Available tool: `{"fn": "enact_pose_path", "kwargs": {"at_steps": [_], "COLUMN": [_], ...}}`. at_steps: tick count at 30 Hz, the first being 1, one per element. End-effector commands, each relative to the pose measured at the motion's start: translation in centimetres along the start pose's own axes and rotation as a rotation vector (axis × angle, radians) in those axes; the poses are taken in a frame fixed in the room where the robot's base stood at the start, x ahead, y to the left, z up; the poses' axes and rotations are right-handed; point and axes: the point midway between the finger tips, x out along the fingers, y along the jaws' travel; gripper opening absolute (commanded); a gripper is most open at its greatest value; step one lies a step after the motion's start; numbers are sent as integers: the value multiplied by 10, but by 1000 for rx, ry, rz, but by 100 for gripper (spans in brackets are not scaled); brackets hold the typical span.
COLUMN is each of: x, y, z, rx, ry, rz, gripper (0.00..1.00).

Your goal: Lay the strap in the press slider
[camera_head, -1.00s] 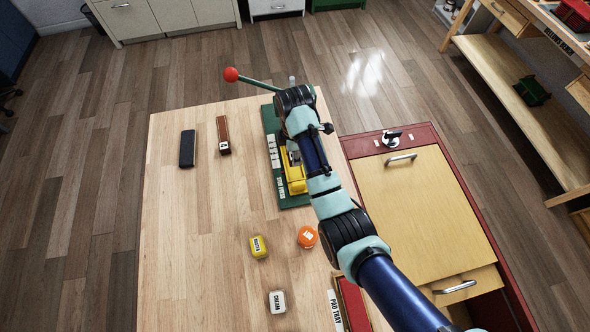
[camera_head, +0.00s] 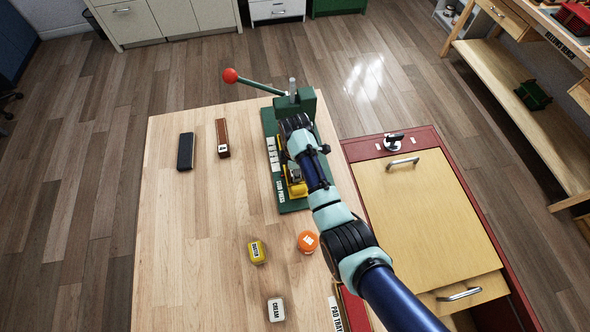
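The green press (camera_head: 290,205) stands at the table's right edge, with a lever ending in a red ball (camera_head: 230,75). A yellow part (camera_head: 299,189), which looks like its slider, sits low in the press, partly covered by my arm. My gripper (camera_head: 295,173) is over this yellow part, mostly hidden behind my wrist; its fingers and anything between them cannot be made out. A brown strip with a white tag (camera_head: 222,138) and a black strip (camera_head: 186,151) lie apart on the table, left of the press. I cannot tell whether either is the strap.
A yellow tin (camera_head: 257,252), an orange round tin (camera_head: 308,241) and a white cream tin (camera_head: 276,309) stand on the near part of the table. A pad tray (camera_head: 352,308) is at the near right edge.

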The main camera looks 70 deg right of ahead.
Motion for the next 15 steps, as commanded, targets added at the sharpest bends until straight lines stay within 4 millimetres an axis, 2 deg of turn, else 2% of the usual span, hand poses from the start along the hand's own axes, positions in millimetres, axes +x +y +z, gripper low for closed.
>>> {"fn": "enact_pose_path", "kwargs": {"at_steps": [1, 5, 15], "x": [1, 1, -3], "y": [0, 0, 0], "z": [0, 0, 0], "rx": [0, 0, 0], "ry": [0, 0, 0], "rz": [0, 0, 1], "gripper": [44, 66, 66]}}
